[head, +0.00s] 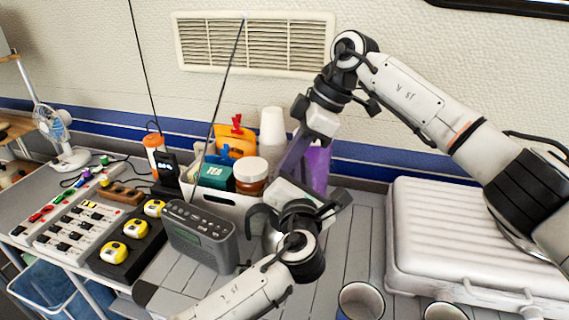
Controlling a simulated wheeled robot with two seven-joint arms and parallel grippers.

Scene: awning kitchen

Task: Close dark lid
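My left gripper (292,190) is at the middle of the counter, in front of a white bin. Its wrist hides most of a shiny metal vessel (270,242), of which only a sliver shows. A dark curved piece (260,218) shows beside the wrist; I cannot tell whether it is a handle, a lid edge or part of my gripper. My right gripper (293,155) points down above the left one, in front of a purple item (317,168). The fingertips of both grippers are unclear. No dark lid can be made out with certainty.
A grey radio (200,238) stands close left of my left wrist. The white bin (228,198) holds a tea box, a jar and cups. A ribbed white case (465,240) fills the right side. Two mugs, one here (361,301), stand at the front edge.

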